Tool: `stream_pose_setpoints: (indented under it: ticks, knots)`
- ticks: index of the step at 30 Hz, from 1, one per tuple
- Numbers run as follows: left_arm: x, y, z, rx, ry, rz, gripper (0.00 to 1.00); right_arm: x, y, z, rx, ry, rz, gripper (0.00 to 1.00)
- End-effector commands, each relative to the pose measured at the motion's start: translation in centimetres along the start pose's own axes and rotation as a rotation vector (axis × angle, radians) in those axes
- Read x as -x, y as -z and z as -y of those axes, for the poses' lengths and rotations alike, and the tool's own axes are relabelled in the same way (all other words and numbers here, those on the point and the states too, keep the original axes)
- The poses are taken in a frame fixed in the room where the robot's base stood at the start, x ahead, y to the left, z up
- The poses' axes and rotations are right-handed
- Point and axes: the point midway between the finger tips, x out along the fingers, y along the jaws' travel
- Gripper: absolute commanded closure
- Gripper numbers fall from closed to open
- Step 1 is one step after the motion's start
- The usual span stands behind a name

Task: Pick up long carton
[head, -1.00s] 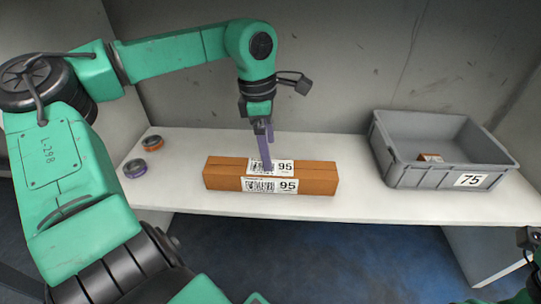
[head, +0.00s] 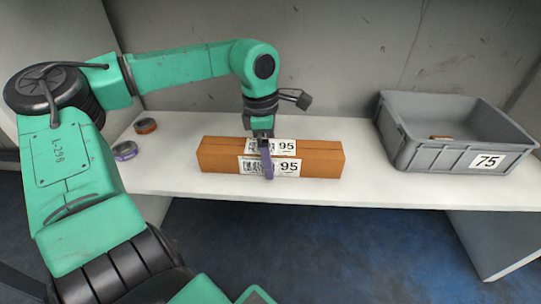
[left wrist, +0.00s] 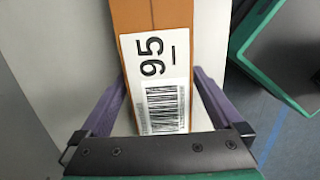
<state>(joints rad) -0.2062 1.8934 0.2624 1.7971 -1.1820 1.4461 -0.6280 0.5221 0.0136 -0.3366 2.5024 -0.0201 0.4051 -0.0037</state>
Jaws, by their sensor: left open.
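The long carton (head: 320,160) is an orange-brown box lying lengthwise on the white shelf, with white barcode labels marked 95 on its top and front. It also shows in the left wrist view (left wrist: 182,14), running up the picture with a 95 label. My left gripper (head: 266,160) is over the carton's middle, pointing down. Its purple fingers are open, one in front of the carton and the other hidden behind it. In the left wrist view the fingers (left wrist: 160,82) stand on both sides of the carton, with visible gaps. My right gripper is out of view.
A grey crate (head: 440,160) labelled 75 stands on the shelf (head: 370,190) to the right, with a small brown item inside. The shelf between carton and crate is clear.

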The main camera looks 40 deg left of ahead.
Motion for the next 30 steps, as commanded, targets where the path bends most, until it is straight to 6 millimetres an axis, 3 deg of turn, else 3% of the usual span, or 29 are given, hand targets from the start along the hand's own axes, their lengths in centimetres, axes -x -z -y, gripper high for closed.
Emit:
stream_pose_setpoints:
  ticks: [6, 7, 12, 15, 25, 30]
  knots:
    - [-0.2, -0.1, 0.0, 0.0, -0.002, 0.001, 0.0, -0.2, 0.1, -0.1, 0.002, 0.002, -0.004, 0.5]
    - [-0.2, -0.1, 0.0, 0.0, -0.002, 0.001, 0.04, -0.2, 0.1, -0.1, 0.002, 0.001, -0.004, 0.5]
    - [-0.2, 0.0, 0.0, 0.0, -0.001, 0.001, 0.69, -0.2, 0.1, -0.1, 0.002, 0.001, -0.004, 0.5]
    - [-0.2, 0.0, 0.0, 0.0, -0.001, 0.001, 1.0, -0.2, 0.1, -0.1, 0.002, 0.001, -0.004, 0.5]
    - [0.3, -0.2, -0.1, -0.001, -0.004, 0.004, 1.0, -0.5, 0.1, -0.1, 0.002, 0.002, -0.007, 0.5]
    - [2.2, -0.4, -0.1, -0.001, -0.004, 0.004, 1.0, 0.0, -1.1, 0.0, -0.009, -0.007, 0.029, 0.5]
